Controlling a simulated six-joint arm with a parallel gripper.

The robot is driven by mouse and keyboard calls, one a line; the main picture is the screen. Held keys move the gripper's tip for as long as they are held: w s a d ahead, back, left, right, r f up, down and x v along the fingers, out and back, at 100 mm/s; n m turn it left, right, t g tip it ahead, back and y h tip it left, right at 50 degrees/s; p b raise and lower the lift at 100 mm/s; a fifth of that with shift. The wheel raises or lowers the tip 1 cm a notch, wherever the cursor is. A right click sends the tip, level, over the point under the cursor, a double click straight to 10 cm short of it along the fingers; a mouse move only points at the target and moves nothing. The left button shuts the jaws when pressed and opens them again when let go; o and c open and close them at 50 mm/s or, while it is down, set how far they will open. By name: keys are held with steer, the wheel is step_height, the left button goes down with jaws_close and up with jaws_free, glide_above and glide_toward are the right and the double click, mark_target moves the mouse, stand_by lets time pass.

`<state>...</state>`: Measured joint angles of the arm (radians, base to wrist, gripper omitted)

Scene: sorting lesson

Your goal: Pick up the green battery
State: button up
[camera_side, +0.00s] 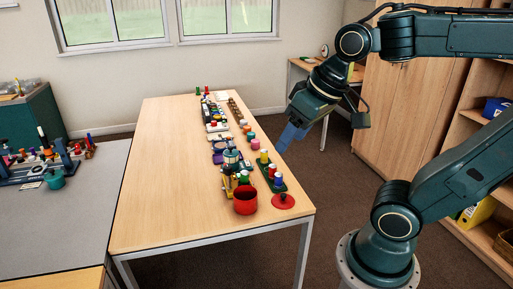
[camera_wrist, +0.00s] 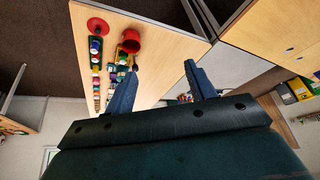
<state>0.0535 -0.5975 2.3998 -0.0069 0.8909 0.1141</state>
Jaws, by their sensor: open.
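My gripper (camera_side: 289,137) is above the table's right edge in the side view, apart from everything on it. In the wrist view my gripper (camera_wrist: 160,82) has its two blue fingers wide apart with nothing between them. A small green cylinder (camera_side: 244,178) shows behind the red pot in the side view. I cannot tell whether it is the green battery. Small green shapes also stand at the table's far end, too small to identify. In the wrist view the row of objects is too small to pick out a battery.
A red pot (camera_side: 245,201) and a red lid (camera_side: 283,201) are at the near end of the wooden table (camera_side: 160,190). A green tray (camera_side: 279,188) holds coloured cylinders. Many small objects line the right side. The table's left half is clear. A grey table (camera_side: 70,230) stands left.

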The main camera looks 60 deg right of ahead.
steer(key=w+d+m+g, duration=0.1)
steer(key=w+d+m, duration=0.3)
steer(key=w, duration=0.5)
steer(key=m+g, duration=0.3)
steer(key=m, duration=0.9)
glide_above(244, 172)
steer(key=s, duration=0.1)
step_height(244, 172, down, 21)
steer(key=shift+d, duration=0.15)
steer(key=shift+w+f, duration=0.2)
steer(key=shift+f, duration=1.95)
steer(key=shift+w+f, duration=0.2)
steer(key=shift+f, duration=1.9)
steer(key=shift+f, duration=0.1)
